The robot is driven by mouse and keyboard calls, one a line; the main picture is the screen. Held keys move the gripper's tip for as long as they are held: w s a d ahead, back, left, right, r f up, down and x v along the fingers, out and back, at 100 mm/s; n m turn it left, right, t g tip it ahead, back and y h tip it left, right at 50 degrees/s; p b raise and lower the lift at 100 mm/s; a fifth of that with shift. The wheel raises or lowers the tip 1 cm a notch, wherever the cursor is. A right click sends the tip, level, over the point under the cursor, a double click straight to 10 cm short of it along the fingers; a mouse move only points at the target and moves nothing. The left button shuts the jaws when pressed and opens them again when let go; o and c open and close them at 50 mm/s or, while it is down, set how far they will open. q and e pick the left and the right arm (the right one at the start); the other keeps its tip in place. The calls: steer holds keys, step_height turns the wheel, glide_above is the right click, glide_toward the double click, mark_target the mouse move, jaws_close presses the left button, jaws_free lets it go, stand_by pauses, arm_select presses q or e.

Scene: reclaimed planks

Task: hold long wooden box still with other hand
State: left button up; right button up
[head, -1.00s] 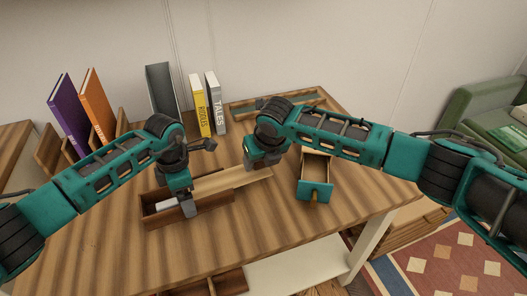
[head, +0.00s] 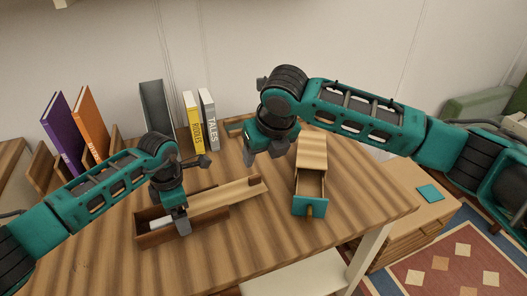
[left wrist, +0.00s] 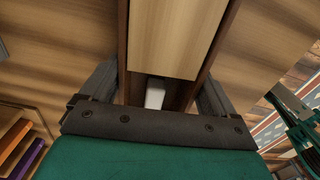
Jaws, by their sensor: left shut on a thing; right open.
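The long wooden box (head: 208,225) lies on the table with its pale sliding lid (head: 228,193) drawn far out to the right. A white item (head: 158,223) shows in the uncovered left part; it also shows in the left wrist view (left wrist: 155,93). My left gripper (head: 178,222) is shut across the box, with one finger on each side wall; these fingers (left wrist: 155,100) show in the left wrist view. My right gripper (head: 263,152) is open and empty, raised above and behind the lid's right end, apart from it.
A small wooden box with a teal-fronted drawer (head: 310,205) pulled out stands to the right of the lid. Behind are a purple book (head: 62,130), an orange book (head: 91,120), a yellow book (head: 193,120) and a grey book (head: 209,118). The table's front middle is clear.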

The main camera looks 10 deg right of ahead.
arm_select(q)
steer(key=o, duration=0.9)
step_height(320, 180, up, 7)
steer(key=p, duration=0.4)
steer(key=shift+p, duration=0.4)
